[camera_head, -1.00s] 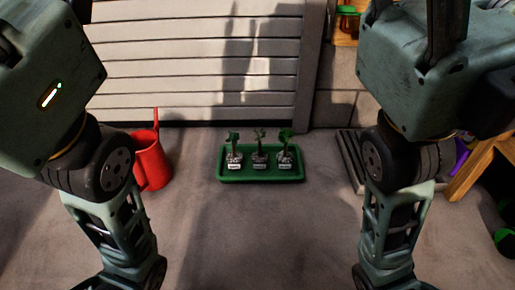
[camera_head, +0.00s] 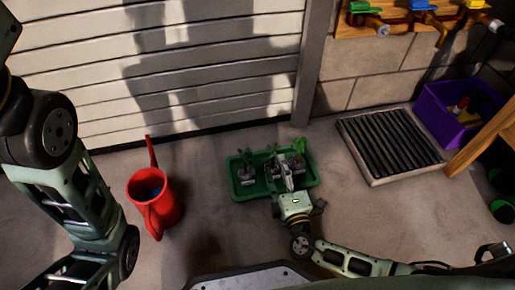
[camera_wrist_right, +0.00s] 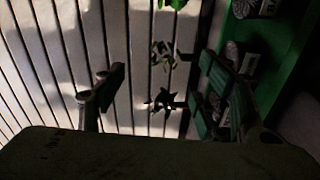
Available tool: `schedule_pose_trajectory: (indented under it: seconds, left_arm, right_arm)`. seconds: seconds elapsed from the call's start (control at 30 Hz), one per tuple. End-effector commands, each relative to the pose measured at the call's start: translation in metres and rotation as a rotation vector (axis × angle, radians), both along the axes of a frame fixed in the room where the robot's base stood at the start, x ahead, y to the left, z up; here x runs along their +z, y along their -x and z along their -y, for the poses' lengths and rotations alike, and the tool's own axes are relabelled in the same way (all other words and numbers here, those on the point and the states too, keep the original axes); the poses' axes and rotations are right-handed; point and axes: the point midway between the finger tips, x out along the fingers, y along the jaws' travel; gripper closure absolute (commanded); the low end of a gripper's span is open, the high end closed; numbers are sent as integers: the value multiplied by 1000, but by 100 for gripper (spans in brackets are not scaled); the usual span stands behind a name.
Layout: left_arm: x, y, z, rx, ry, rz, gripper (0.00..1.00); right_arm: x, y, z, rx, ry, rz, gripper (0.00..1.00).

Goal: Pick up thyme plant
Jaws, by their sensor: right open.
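A green tray (camera_head: 236,188) on the floor holds three small potted plants in a row: a left plant (camera_head: 247,173), a middle one partly hidden by my gripper, and a right plant (camera_head: 299,148). Their labels are too small to read, so I cannot tell which is thyme. My right gripper (camera_head: 283,170) is open, reaching over the tray at the middle and right plants. In the right wrist view, the open fingers (camera_wrist_right: 160,92) have leafy stems (camera_wrist_right: 163,55) between or behind them, with pots (camera_wrist_right: 231,53) partly behind the right finger. My left gripper is out of view.
A red watering can (camera_head: 155,203) stands left of the tray. A slatted shutter (camera_head: 200,65) rises behind it. A grey ribbed grate (camera_head: 392,145) and a purple bin (camera_head: 452,112) are at right. Floor between can and tray is clear.

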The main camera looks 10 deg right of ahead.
Motion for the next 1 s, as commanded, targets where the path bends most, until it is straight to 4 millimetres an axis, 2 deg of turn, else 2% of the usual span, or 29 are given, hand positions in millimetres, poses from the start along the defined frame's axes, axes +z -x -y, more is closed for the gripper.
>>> schedule_pose_trajectory:
  seconds: [0.07, 0.17, 0.5, 0.7, 1.0]
  left_arm:
    - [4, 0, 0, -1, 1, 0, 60]
    - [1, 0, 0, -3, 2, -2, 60]
    - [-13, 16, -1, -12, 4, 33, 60]
    - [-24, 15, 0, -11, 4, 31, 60]
    - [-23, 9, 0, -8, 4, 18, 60]
  right_arm:
    - [-7, 14, 9, 0, 47, 6, 35]
    - [-12, 14, 12, 3, 64, 14, 35]
    - [-13, -28, 14, 3, 62, 17, 35]
    - [-11, -55, 14, 2, 63, 15, 35]
    - [-9, -60, 14, 2, 63, 13, 35]
